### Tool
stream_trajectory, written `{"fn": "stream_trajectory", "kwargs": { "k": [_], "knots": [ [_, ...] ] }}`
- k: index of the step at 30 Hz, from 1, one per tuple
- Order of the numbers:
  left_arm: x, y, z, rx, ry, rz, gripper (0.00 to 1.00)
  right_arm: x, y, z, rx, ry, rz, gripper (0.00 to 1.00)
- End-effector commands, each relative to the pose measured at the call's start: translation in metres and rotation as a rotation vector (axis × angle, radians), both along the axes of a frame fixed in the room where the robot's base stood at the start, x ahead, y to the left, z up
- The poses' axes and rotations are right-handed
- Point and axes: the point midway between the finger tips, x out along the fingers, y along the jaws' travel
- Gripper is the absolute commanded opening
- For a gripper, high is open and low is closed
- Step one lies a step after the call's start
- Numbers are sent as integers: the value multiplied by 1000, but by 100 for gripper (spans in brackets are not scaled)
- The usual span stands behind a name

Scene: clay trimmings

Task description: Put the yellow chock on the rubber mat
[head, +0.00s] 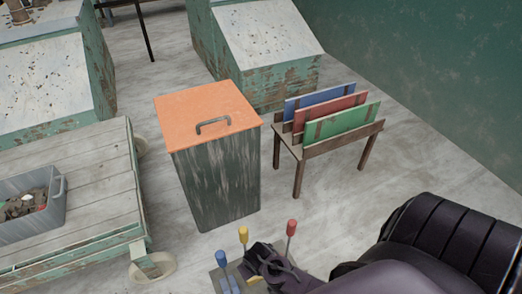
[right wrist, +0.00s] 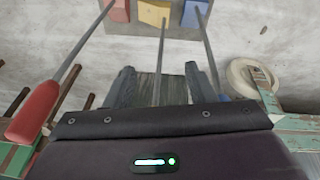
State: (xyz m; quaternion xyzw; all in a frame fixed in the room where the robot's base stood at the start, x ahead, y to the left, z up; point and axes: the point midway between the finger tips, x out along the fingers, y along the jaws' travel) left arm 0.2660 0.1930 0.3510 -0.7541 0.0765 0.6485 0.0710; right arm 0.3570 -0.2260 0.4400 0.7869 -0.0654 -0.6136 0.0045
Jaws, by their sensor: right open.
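Red, yellow and blue blocks with long grey rods stand on a grey plate (right wrist: 178,30) at the top of the right wrist view. The yellow block (right wrist: 154,14), apparently the yellow chock, is in the middle. Its yellow knob (head: 243,235) shows in the head view, left of my right gripper (head: 262,262). In the right wrist view my right gripper (right wrist: 161,82) is open, with the yellow block's rod running between its fingers, not clasped. I cannot tell whether the grey plate is the rubber mat; no other mat shows. My left gripper is out of view.
The blue knob (head: 221,257) and red knob (head: 292,228) stand close beside my right gripper. A bin with an orange lid (head: 208,108) stands beyond. A wheeled cart (head: 75,178) is left, a panel rack (head: 333,139) right. Floor between bin and rack is clear.

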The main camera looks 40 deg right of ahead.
Motion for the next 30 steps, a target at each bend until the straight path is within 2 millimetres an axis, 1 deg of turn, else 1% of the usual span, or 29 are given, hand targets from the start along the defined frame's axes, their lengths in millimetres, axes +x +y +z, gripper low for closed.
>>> {"fn": "stream_trajectory", "kwargs": {
  "k": [1, 3, 6, 7, 10, 25, 28, 29, 30],
  "knots": [
    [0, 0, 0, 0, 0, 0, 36, -27, 8, -30, 16, 45, 77, 50],
    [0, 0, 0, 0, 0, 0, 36, -54, 18, -57, 38, 76, 174, 50],
    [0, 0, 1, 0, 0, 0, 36, -81, 30, -81, 64, 101, 264, 50],
    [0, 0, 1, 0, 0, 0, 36, -86, 32, -84, 70, 104, 281, 50],
    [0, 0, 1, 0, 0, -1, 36, -92, 34, -89, 77, 107, 304, 50],
    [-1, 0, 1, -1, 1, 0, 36, -92, 34, -88, 76, 107, 303, 50],
    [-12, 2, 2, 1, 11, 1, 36, -102, 31, -87, 74, 115, 302, 50],
    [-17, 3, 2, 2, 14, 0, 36, -107, 30, -87, 74, 118, 302, 50],
    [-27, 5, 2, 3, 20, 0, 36, -117, 28, -87, 73, 124, 301, 50]
  ]
}}
